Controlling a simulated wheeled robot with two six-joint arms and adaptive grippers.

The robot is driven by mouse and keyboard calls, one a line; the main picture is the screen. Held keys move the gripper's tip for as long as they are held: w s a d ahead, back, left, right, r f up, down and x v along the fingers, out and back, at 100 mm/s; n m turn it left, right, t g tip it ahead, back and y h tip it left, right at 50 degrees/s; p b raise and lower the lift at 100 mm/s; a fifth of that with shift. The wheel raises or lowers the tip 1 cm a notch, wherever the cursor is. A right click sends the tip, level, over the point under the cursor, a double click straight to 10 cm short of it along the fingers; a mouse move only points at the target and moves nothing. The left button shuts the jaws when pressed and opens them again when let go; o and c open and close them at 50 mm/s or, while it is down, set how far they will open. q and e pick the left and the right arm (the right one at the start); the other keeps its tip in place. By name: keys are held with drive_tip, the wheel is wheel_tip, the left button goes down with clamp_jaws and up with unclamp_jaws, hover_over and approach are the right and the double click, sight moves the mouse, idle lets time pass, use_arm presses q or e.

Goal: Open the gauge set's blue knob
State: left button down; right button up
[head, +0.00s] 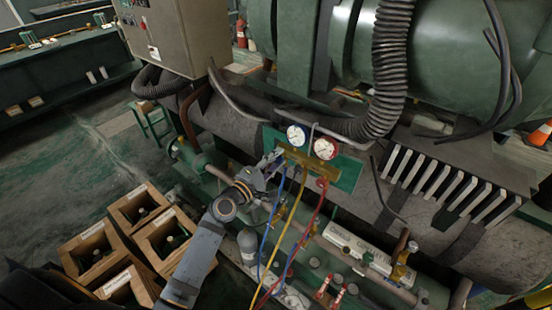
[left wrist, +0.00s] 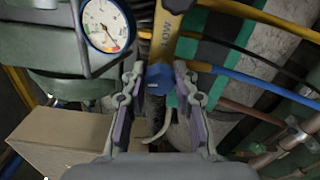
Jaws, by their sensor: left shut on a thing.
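The gauge set hangs on a green plate (head: 347,176), with a brass manifold (head: 310,161), a blue-rimmed gauge (head: 296,135) and a red-rimmed gauge (head: 325,148). Its blue knob (left wrist: 158,77) sits at the end of the manifold in the left wrist view, below the letters LOW. My left gripper (head: 272,162) reaches the manifold's left end. Its fingers (left wrist: 157,88) stand on both sides of the knob and are shut on it. In the head view the gripper mostly hides the knob. The red knob (head: 322,183) is at the other end. My right gripper is not seen.
Blue, yellow (head: 291,227) and red (head: 311,224) hoses hang below the manifold, close to my left gripper. A thick black corrugated hose (head: 390,65) runs above right. Wooden crates (head: 128,208) stand on the floor at lower left. Pipes and valves lie below.

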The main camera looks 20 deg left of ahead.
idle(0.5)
use_arm(q)
drive_tip(key=c, duration=1)
unclamp_jaws()
drive_tip(key=v, duration=0.7)
drive_tip(key=shift+s+a, duration=0.1)
drive_tip(key=shift+s, duration=0.15)
